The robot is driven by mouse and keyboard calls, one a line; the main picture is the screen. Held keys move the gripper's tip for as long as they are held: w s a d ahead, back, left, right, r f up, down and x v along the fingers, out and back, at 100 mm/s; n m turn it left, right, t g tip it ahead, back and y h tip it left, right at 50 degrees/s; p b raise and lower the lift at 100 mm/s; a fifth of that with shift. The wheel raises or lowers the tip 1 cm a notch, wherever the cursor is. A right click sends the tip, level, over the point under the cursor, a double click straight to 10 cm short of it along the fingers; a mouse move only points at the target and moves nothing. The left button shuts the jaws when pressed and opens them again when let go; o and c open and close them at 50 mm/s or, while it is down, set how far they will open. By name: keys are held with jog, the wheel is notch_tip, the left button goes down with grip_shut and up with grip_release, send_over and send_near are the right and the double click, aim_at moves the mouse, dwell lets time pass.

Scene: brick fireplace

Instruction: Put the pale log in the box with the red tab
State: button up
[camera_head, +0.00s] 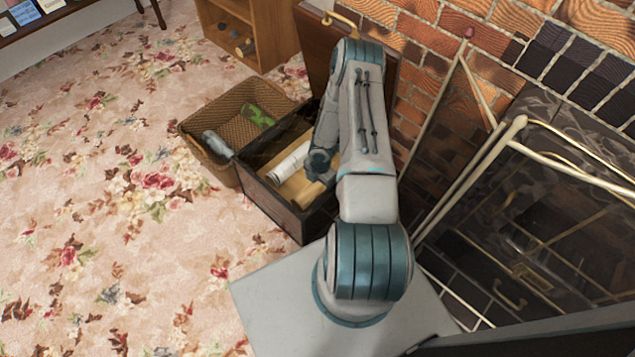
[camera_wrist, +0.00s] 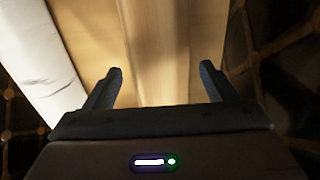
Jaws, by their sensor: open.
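In the head view an open dark wooden box (camera_head: 268,194) stands beside the fireplace. A white cylinder (camera_head: 290,162) with dark marks lies in it. A pale tan wooden piece (camera_head: 312,194), which looks like a log, lies nearer the front. My gripper's fingers are hidden by my arm there, with the hand low over the box. In the wrist view my gripper (camera_wrist: 161,76) is open, with pale tan wood (camera_wrist: 150,45) ahead of and between its fingertips. I cannot tell if they touch it. The white cylinder (camera_wrist: 40,60) is left of the fingers. I see no red tab.
A wicker basket (camera_head: 193,147) with a green item (camera_head: 258,115) and a grey item (camera_head: 217,143) stands left of the box. A wooden shelf (camera_head: 272,33) is behind. The fireplace screen (camera_head: 470,150) and bricks bound the right. Floral carpet at left is free.

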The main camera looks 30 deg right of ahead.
notch_tip(320, 180, up, 40)
jog(key=m+h+p, duration=0.3)
jog(key=m, duration=0.8)
jog(key=s+a+r+m+t+y, duration=0.1)
jog(key=s+a+r+m+y, duration=0.2)
jog(key=s+a+r+m, duration=0.7)
jog(key=s+a+r, duration=0.3)
jog(key=s+r, duration=0.3)
jog(key=s, duration=0.1)
jog(key=shift+a+m, duration=0.25)
jog(key=shift+m, duration=0.15)
jog(key=shift+s, duration=0.1)
